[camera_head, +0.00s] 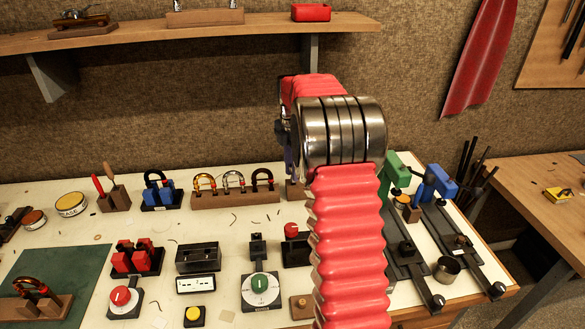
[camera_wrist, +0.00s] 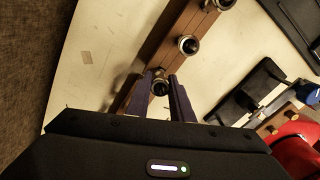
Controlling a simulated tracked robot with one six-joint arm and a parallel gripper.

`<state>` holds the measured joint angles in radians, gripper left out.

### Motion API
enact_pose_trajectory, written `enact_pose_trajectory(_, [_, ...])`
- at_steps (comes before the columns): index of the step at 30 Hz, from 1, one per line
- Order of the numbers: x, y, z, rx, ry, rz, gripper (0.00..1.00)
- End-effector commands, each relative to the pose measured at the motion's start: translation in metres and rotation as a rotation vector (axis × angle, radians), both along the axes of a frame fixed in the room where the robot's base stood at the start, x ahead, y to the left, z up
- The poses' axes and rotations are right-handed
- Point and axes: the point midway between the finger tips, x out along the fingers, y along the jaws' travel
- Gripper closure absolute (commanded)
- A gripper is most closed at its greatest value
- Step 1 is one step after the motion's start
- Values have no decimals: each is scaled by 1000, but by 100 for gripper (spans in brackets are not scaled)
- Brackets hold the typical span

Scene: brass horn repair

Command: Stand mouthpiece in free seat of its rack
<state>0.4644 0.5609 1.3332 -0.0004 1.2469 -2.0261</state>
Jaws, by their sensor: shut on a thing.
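In the wrist view my gripper (camera_wrist: 164,80) is shut on a mouthpiece (camera_wrist: 160,89), whose round rim shows between the dark purple fingers. A long wooden rack (camera_wrist: 166,52) runs diagonally under the fingertips. Another mouthpiece (camera_wrist: 188,44) stands on the rack just beyond the fingers, and a further one (camera_wrist: 223,3) is at the top edge. The held mouthpiece is over the near part of the rack. I cannot tell whether it touches a seat, since the fingers hide its lower part.
In the wrist view, a black stand (camera_wrist: 245,90) and a red thing (camera_wrist: 300,150) lie right of the rack. In the head view, a wooden holder with horseshoe-shaped pieces (camera_head: 235,198) and black clamps (camera_head: 410,262) flank my arm.

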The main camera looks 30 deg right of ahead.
Motion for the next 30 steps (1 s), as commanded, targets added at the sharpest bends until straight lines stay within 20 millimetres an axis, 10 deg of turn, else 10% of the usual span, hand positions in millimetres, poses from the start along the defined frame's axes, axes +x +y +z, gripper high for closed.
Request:
enact_pose_trajectory(15, [0,0,-9,0,0,0,100])
enact_pose_trajectory(16, [0,0,-9,0,0,0,79])
enact_pose_trajectory(30, [0,0,-9,0,0,0,58])
